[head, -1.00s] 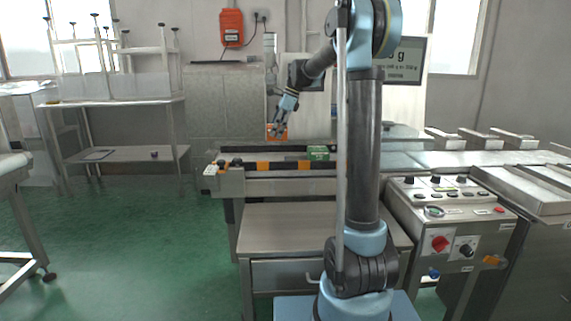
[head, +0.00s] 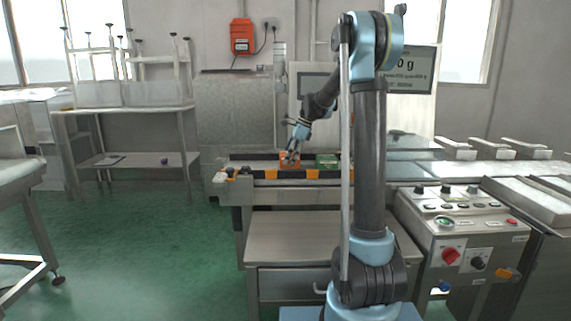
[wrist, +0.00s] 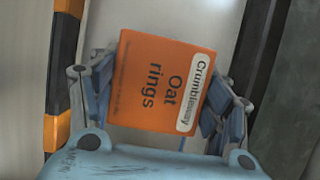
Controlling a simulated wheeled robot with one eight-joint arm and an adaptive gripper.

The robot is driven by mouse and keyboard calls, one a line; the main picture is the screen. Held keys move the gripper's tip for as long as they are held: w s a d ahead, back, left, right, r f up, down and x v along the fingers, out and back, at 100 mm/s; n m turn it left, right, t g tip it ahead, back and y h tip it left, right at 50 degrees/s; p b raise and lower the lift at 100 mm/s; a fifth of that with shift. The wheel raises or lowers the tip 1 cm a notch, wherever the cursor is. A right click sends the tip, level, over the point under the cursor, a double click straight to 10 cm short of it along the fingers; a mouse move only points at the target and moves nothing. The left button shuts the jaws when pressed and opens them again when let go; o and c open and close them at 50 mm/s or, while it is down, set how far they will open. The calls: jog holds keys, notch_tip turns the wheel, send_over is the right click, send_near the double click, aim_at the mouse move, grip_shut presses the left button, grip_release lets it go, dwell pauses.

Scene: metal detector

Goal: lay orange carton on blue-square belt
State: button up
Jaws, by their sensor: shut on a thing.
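The orange carton (wrist: 160,85), printed "Crumbleway Oat rings", is between the fingers of my gripper (head: 291,157). My gripper is shut on it, with a finger on each side in the wrist view (wrist: 160,100). In the head view the carton (head: 289,155) appears at the left part of the belt conveyor (head: 262,177). Whether its underside touches the belt cannot be told. The pale belt surface (wrist: 205,25) shows behind the carton in the wrist view. No blue square is visible on the belt.
Black and orange striped edging (wrist: 58,130) runs along the belt's side. A control panel (head: 455,225) and a weight display (head: 408,70) stand to the right. Green floor at the left is open.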

jog(key=shift+f, duration=0.8)
jog(key=o, duration=1.3)
jog(key=shift+f, duration=0.1)
jog(key=shift+c, duration=0.2)
